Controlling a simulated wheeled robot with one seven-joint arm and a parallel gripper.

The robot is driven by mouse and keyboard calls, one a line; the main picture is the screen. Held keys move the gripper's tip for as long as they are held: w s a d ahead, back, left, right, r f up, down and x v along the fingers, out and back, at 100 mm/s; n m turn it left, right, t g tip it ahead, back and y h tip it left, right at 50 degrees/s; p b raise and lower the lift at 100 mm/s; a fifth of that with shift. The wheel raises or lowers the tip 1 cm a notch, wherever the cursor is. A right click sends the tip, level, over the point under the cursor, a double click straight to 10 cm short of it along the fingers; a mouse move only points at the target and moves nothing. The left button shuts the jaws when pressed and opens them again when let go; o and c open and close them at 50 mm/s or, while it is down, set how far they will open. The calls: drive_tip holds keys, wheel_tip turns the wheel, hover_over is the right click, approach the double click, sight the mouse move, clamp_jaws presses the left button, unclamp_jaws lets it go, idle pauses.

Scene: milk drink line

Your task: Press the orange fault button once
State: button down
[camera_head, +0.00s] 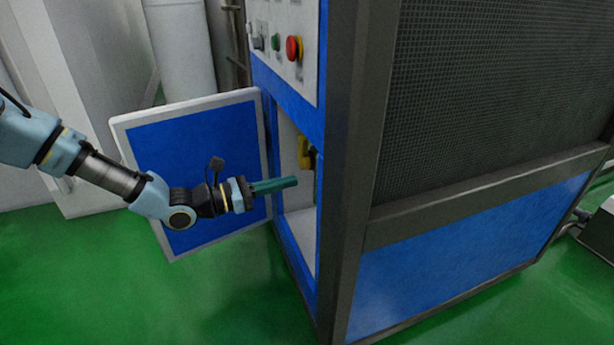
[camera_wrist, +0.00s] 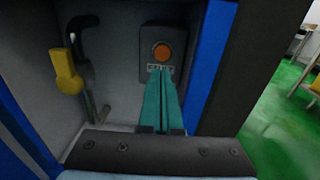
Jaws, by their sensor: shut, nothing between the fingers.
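The orange fault button (camera_wrist: 162,52) is round and sits on a dark grey box (camera_wrist: 150,42) with a small label, on the inner back wall of the cabinet. In the head view the button is hidden by the cabinet's front frame. My gripper (camera_head: 294,182) has teal fingers, closed together and empty, pointing into the cabinet opening. In the wrist view the fingertips (camera_wrist: 160,70) appear just below the button, over the label. I cannot tell whether they touch the box.
A yellow-handled lever (camera_wrist: 68,70) is left of the button inside the cabinet. The open blue door (camera_head: 195,150) hangs behind my arm. Above the opening is a panel with a red knob (camera_head: 294,48) and a green button (camera_head: 275,42). The cabinet's frame post (camera_head: 350,170) borders the opening.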

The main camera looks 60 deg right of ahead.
drive_tip(key=shift+v, duration=2.7)
drive_tip(key=w+a+f+m+t+y, duration=0.1)
drive_tip(key=w+a+m+t+y, duration=0.25)
drive_tip(key=a, duration=0.75)
drive_tip(key=w+a+f+m+y, duration=0.1)
drive_tip(key=w+a+m+y, duration=0.35)
drive_tip(key=a, duration=0.65)
drive_tip(key=w+a+r+m+t+y, duration=0.1)
drive_tip(key=w+a+r+t+y, duration=0.2)
drive_tip(key=a, duration=0.6)
drive_tip(key=w+a+r+m+t+y+p, duration=0.15)
drive_tip(key=a+r, duration=0.25)
drive_tip(key=a, duration=0.5)
drive_tip(key=w+a+r+m+t+y, duration=0.2)
drive_tip(key=a+r+t, duration=0.2)
drive_tip(key=a, duration=0.6)
wheel_tip(320, 180, up, 20)
drive_tip(key=p, duration=2)
drive_tip(key=shift+d+f, duration=0.2)
drive_tip(key=shift+d, duration=0.15)
